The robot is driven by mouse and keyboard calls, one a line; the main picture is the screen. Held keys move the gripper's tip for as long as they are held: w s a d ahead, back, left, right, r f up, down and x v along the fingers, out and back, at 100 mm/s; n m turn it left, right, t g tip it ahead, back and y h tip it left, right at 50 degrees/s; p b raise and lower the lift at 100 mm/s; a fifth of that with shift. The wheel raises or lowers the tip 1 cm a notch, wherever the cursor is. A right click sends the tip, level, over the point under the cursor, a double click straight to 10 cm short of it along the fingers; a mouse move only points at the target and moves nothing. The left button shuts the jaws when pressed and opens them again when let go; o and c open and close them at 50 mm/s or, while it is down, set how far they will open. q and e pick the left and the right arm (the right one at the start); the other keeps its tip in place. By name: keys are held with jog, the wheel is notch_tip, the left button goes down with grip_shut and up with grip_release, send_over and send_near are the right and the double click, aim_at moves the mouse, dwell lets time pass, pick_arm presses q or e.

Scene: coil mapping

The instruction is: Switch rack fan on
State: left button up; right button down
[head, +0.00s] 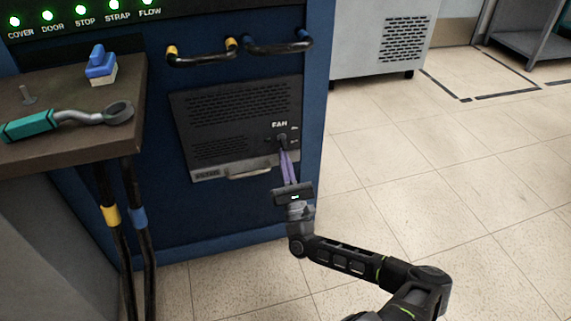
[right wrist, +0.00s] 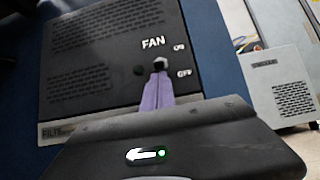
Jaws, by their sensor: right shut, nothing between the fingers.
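The dark fan panel (head: 235,115) is on the front of the blue rack (head: 315,100), with a vented face and the label FAN. A small fan switch (head: 281,138) sits below the label. In the right wrist view the switch (right wrist: 160,64) shows just beyond my fingertips, beside the ON and OFF marks; its lever position is hard to tell. My right gripper (head: 284,152) is shut and empty, its purple fingers pointing up at the switch. In the right wrist view its fingertips (right wrist: 160,76) are at or very near the switch; contact cannot be told. My left gripper is not in view.
A shelf (head: 60,140) at left holds a teal-handled wrench (head: 65,122) and a blue-topped block (head: 101,65). Two handles (head: 200,52) (head: 278,46) jut out above the panel. A filter handle (head: 249,171) is below. Floor (head: 430,170) to the right is clear.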

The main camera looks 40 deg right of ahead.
aim_at(284, 148)
pick_arm(q)
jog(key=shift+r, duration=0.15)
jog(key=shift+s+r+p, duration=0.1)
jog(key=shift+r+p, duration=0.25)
jog(key=shift+p, duration=0.2)
pick_arm(e)
jog(key=shift+s+r+g, duration=0.1)
jog(key=shift+r+g, duration=0.05)
jog(key=shift+g, duration=0.15)
pick_arm(q)
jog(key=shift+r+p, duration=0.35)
jog(key=shift+p, duration=0.1)
pick_arm(e)
jog(key=shift+s+a+r, duration=0.1)
